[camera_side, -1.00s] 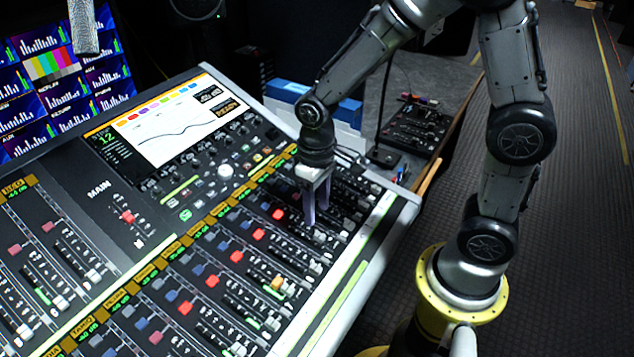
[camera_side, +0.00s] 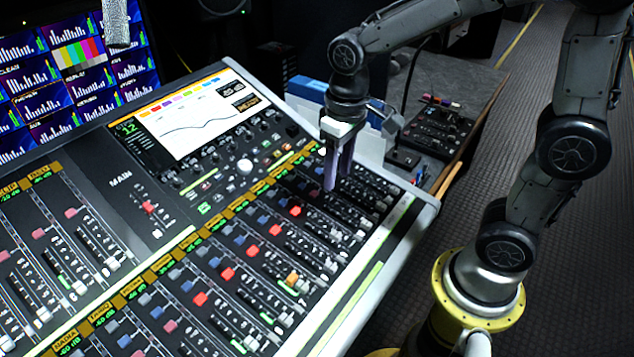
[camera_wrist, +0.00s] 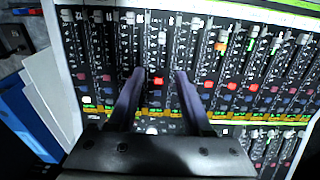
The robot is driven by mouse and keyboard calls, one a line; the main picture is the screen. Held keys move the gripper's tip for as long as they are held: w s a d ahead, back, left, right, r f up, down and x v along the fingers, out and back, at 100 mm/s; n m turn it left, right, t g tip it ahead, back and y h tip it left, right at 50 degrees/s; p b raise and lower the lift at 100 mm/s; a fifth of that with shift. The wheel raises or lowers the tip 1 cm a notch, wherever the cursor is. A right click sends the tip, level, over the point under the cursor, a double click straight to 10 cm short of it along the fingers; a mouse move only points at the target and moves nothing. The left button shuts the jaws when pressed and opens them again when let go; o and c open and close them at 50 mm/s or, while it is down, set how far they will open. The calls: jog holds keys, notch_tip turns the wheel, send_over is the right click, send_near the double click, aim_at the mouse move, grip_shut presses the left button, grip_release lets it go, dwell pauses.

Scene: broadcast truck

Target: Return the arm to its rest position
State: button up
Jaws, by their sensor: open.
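My gripper (camera_side: 337,172) points down above the upper right part of the mixing console (camera_side: 388,262). In the wrist view my gripper (camera_wrist: 160,75) has its two dark fingers apart, with nothing between them but the console's fader strips below. In the side view the fingers overlap, and I cannot tell whether the tips touch the panel. My arm is bent, reaching from its yellow base at the lower right over to the console.
A console display (camera_side: 190,117) stands behind the faders. A small control box (camera_side: 437,128) sits on the side desk. A wall of monitors (camera_side: 70,75) is at left. The floor (camera_side: 590,230) at right is clear.

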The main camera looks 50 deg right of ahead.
jog(key=s+d+r+t, duration=0.1)
jog(key=s+r+t, duration=0.1)
jog(key=s, duration=0.4)
jog(key=s+d+r+t, duration=0.2)
jog(key=s+r, duration=0.2)
jog(key=s, duration=0.3)
jog(key=shift+s+r+t, duration=0.3)
jog(key=shift+r+t, duration=0.1)
